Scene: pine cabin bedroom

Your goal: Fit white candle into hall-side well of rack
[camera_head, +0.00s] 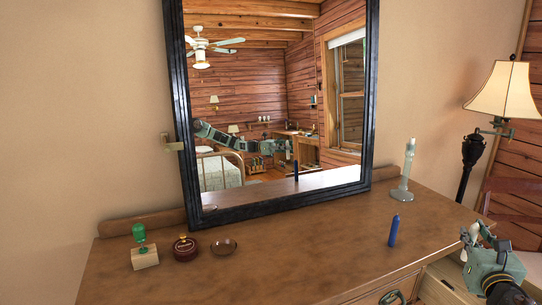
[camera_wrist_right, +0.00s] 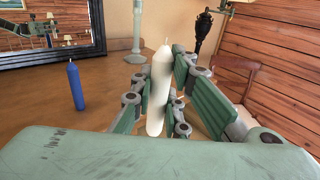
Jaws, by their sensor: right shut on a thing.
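The white candle (camera_wrist_right: 159,95) stands nearly upright between the green finger pads of my right gripper (camera_wrist_right: 163,84) in the right wrist view. The gripper is shut on it, and the wick end sticks up above the fingers. In the head view my right gripper (camera_head: 474,238) is at the right, by the dresser's right end, with the candle (camera_head: 473,231) mostly hidden by the fingers. I cannot make out a rack with wells in either view. My left gripper is not directly in view; a green arm shows only as a reflection in the mirror.
A blue candle (camera_head: 393,231) stands on the dresser top (camera_head: 300,240). A glass candlestick (camera_head: 401,190) stands behind it. A green-knobbed block (camera_head: 145,257), a dark red jar (camera_head: 185,249) and a brown dish (camera_head: 223,246) are at the left. The mirror (camera_head: 280,110) leans behind; a lamp (camera_head: 503,90) stands right.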

